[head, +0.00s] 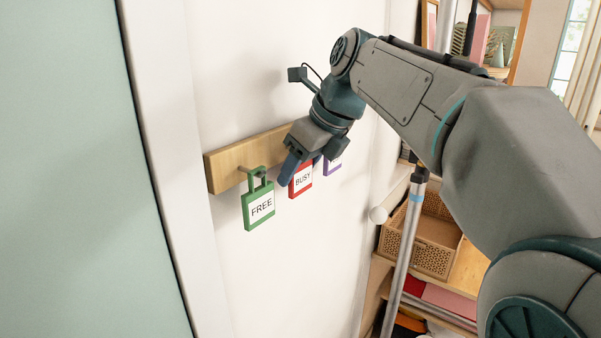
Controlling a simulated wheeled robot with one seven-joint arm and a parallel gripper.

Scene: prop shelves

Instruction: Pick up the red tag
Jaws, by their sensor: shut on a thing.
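The red tag (301,181), with a white label reading BUSY, is at the wooden rail (228,168) on the white wall, between a green tag (258,207) and a purple tag (333,167). My gripper (296,170) is at the upper part of the red tag and is shut on it. The fingers hide the tag's top, so I cannot tell whether it still hangs on its peg. The green tag, labelled FREE, hangs from a peg on the left. The purple tag is partly hidden behind my gripper.
A pale green door panel (75,170) with a white frame (165,150) stands at the left. At the right are a metal pole (403,255), a woven basket (432,240) and shelves (470,268). The wall below the tags is clear.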

